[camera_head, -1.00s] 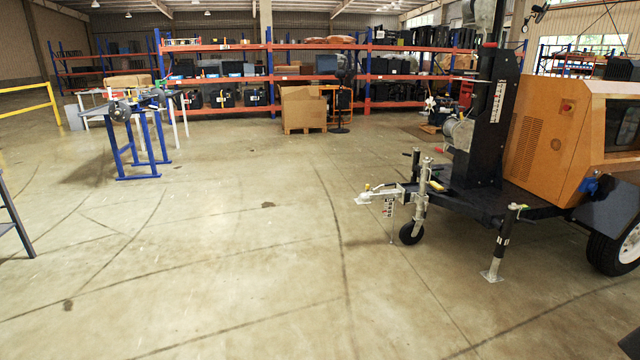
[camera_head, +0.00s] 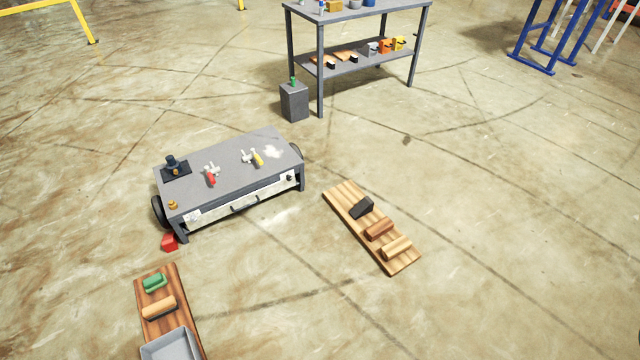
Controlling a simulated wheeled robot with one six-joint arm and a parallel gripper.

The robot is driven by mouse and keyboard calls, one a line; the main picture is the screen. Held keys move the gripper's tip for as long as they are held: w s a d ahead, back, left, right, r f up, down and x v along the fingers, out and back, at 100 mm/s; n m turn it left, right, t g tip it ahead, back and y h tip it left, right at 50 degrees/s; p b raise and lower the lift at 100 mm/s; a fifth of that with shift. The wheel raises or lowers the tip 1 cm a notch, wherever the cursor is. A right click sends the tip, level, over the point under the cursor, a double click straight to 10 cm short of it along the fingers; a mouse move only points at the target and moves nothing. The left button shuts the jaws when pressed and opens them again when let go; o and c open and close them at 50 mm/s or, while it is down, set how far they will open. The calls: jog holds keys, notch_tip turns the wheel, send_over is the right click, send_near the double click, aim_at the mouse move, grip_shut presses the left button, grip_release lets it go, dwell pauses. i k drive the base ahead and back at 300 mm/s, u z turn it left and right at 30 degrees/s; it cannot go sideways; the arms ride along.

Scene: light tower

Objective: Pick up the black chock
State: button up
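The black chock (camera_head: 361,208) is a small dark wedge-shaped block. It lies on a striped wooden board (camera_head: 343,194) on the floor, right of the picture's middle. A reddish-brown block (camera_head: 380,229) and a light wooden block (camera_head: 397,248) lie on the same board, nearer to me. The black chock is the farthest of these three. My gripper does not show in the view.
A low grey wheeled cart (camera_head: 232,177) with valves stands left of the board. A red block (camera_head: 169,242) lies at its corner. A second board (camera_head: 147,272) holds a green block and a grey tray (camera_head: 170,346). A grey shelf table (camera_head: 350,62) stands behind. Floor right of the board is clear.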

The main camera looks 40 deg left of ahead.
aim_at(365, 206)
jog(key=u, duration=0.75)
jog(key=i, duration=1.95)
jog(key=u, duration=0.4)
